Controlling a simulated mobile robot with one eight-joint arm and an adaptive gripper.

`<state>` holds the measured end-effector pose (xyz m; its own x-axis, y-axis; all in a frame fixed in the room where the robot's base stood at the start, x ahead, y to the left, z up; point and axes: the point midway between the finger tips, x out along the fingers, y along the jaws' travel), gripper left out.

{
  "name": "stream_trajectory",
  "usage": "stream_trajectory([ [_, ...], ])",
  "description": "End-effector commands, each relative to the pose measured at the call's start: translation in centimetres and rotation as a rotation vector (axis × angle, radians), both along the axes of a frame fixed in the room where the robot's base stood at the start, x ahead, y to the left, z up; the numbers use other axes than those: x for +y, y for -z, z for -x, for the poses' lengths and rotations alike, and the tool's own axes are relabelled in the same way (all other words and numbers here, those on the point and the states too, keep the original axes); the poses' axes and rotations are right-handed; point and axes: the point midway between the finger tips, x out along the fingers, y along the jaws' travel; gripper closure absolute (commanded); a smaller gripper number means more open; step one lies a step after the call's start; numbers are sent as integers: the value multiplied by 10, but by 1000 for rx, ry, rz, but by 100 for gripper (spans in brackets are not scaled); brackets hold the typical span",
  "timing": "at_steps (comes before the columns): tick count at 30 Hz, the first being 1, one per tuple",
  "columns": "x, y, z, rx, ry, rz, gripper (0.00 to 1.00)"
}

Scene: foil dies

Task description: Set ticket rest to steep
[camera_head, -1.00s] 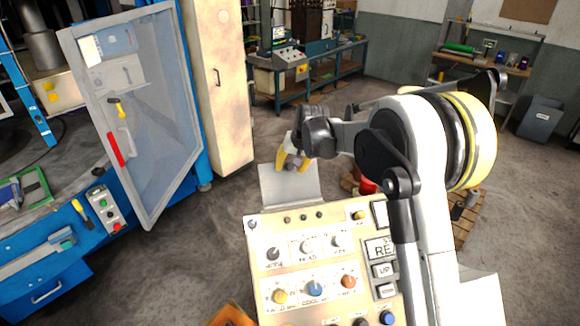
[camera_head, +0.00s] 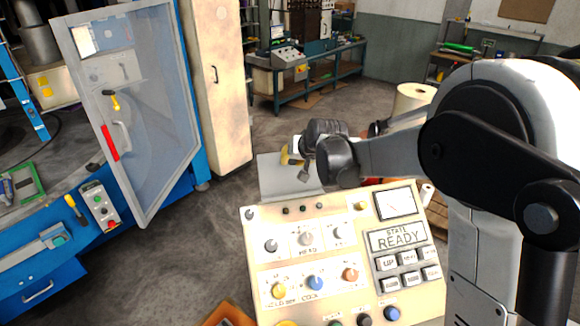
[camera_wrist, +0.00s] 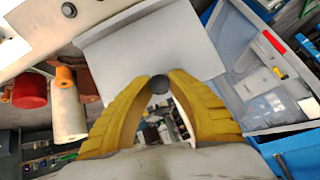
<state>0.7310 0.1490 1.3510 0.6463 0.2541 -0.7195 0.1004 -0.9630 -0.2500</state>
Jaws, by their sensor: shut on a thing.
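The ticket rest looks to be the plain grey metal plate (camera_head: 275,182) at the far edge of the beige control panel (camera_head: 255,240); it tilts up from the panel. The plate also fills the upper middle of the wrist view (camera_wrist: 150,48). My gripper (camera_head: 291,157) is at the plate's outer edge, partly hidden behind my wrist. In the wrist view, my yellow fingers (camera_wrist: 158,86) close from both sides on a small dark round knob (camera_wrist: 158,83) at the plate's edge. Any angle marking for steep is not visible.
A blue machine with a clear door (camera_head: 150,130) stands left, beside a cream cabinet (camera_head: 215,90). A workbench (camera_head: 310,75) is behind. Grey floor (camera_head: 180,260) is open between machine and panel.

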Motion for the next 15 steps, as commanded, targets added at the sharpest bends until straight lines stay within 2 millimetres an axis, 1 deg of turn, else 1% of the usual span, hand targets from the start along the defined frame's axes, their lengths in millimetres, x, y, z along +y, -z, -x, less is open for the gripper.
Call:
stream_trajectory([
  [1, -1, 6, 8, -4, -1, 0, 100],
  [4, -3, 3, 15, -5, -2, 1, 100],
  [14, -3, 1, 16, -3, -2, 2, 100],
  [15, -3, 1, 16, -3, -2, 2, 68],
])
